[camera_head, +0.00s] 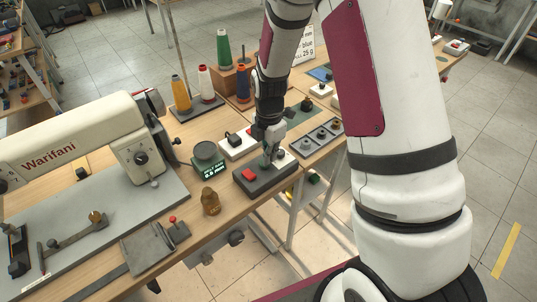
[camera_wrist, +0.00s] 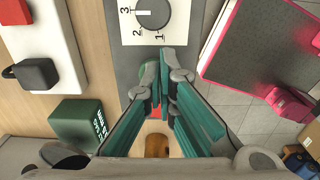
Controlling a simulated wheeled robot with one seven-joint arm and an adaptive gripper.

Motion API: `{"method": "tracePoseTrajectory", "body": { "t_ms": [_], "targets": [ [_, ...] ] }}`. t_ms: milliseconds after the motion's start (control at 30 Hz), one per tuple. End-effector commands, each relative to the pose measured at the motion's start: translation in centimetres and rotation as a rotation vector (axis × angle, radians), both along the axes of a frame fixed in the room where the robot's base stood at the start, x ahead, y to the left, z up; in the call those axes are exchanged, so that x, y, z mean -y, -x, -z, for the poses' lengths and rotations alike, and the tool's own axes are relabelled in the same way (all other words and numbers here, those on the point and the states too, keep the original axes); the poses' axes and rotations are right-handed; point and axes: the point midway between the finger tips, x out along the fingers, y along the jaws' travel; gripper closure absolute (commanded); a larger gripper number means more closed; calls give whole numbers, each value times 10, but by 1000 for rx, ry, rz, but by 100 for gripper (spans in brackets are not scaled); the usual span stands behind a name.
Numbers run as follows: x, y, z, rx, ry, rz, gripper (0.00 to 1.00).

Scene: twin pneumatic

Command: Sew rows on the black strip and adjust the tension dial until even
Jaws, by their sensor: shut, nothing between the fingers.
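My gripper (camera_head: 268,161) is shut and empty, low over a dark control box (camera_head: 262,182) with a red button (camera_head: 249,175). In the wrist view the closed fingertips (camera_wrist: 164,68) are just short of a white plate with a round grey dial (camera_wrist: 152,12) marked 1, 2, 3. The fingers partly hide the red button. I cannot tell whether they touch the box. The white sewing machine (camera_head: 72,140) at the left has a dark knob (camera_head: 142,157) on its head. A dark grey strip (camera_head: 98,284) lies at the front left; I cannot tell whether it is the black strip.
A dark green readout (camera_head: 208,162) stands left of the box. A brass-coloured weight (camera_head: 210,201) stands in front. Thread cones, including a yellow one (camera_head: 181,92), stand behind. A tray (camera_head: 318,137) of small knobs is at right. The table edge is close to the box.

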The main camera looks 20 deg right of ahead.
Motion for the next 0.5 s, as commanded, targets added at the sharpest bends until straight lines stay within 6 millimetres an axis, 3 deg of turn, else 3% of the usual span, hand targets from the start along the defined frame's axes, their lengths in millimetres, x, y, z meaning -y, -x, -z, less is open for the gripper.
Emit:
{"method": "tracePoseTrajectory", "body": {
  "t_ms": [300, 500],
  "targets": [
    [0, 0, 1, 0, 0, 0, 100],
    [0, -1, 22, -2, 0, 2, 100]
  ]
}}
